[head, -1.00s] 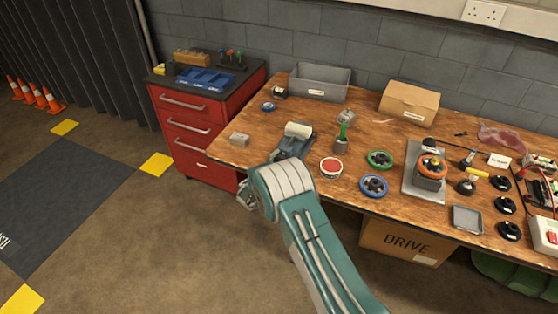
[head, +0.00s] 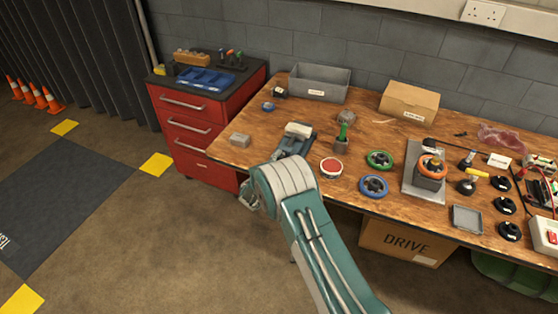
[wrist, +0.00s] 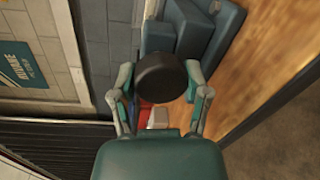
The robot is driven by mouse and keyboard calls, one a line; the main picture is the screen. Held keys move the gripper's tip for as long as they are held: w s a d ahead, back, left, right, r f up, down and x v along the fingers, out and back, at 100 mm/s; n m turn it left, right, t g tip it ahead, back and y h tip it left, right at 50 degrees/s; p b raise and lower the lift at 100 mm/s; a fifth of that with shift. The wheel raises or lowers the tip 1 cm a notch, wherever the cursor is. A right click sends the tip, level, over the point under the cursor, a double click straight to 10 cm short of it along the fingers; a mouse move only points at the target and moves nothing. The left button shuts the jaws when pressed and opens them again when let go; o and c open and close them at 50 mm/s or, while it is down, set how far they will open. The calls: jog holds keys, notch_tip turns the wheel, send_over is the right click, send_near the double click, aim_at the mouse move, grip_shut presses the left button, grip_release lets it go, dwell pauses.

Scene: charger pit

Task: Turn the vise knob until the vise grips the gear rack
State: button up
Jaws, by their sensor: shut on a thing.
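The blue-grey vise (head: 294,141) stands near the front left of the wooden bench. It also shows at the top of the wrist view (wrist: 215,25). A pale piece (head: 299,129) sits at its top; I cannot make out rack teeth or whether the jaws touch it. The round dark vise knob (wrist: 160,78) faces the wrist camera. My gripper (wrist: 160,80) is shut on the knob, one finger at each side of its rim.
A grey block (head: 240,140) lies left of the vise. A red-topped round tin (head: 331,167), a green-handled tool (head: 343,134) and blue (head: 374,186) and green (head: 379,159) handwheels stand to the right. A red drawer cabinet (head: 205,125) adjoins the bench's left end.

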jog(key=shift+d+f, duration=0.15)
jog(key=shift+d, duration=0.05)
jog(key=o, duration=1.2)
jog(key=shift+c, duration=0.2)
jog(key=shift+s+a, duration=0.1)
jog(key=shift+a, duration=0.05)
jog(key=v, duration=1.1)
jog(key=shift+s, duration=0.3)
